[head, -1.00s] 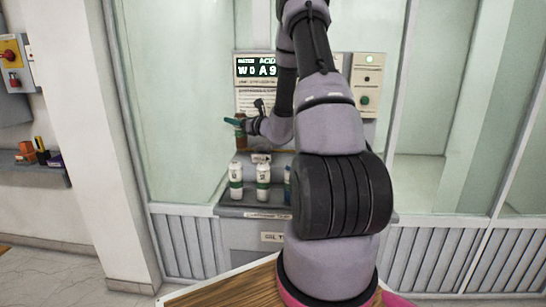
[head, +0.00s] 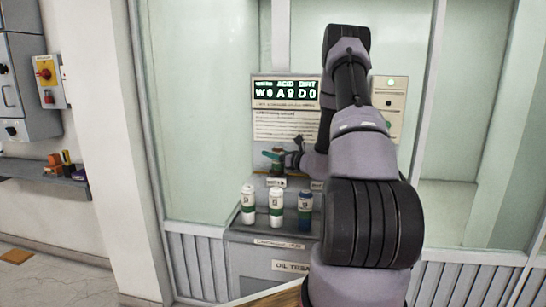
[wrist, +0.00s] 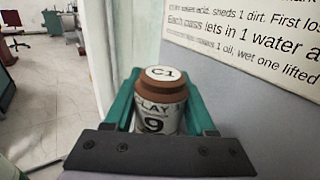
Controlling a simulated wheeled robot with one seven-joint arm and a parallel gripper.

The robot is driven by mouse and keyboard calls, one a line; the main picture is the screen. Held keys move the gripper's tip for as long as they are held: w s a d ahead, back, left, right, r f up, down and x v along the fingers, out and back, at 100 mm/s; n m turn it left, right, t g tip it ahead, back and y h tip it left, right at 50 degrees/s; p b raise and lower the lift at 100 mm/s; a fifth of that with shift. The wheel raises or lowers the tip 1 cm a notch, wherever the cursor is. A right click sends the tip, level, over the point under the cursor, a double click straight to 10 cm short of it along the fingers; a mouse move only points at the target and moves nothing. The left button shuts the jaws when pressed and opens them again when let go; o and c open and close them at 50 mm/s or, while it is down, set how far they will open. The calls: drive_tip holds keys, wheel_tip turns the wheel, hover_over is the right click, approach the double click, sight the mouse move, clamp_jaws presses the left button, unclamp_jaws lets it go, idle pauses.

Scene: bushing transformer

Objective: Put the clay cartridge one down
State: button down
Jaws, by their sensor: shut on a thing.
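The clay cartridge one (wrist: 160,105) has a brown top marked C1 and a pale label reading CLAY 1 with a large 9. My gripper (wrist: 160,110) is shut on it, with green fingers on both sides in the wrist view. The cartridge's lower part is hidden in the wrist view. I cannot tell whether its base touches anything.
Two white cartridges (head: 248,205) (head: 276,208) and a blue one (head: 305,210) stand in a row on the grey cabinet's ledge, in front of and below my gripper. A lit display (head: 286,89) is above. My arm hides the ledge's right part. A side shelf (head: 40,175) holds small items.

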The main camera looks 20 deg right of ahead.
drive_tip(key=shift+f, duration=0.4)
drive_tip(key=shift+f, duration=0.15)
drive_tip(key=shift+c, duration=1.1)
unclamp_jaws()
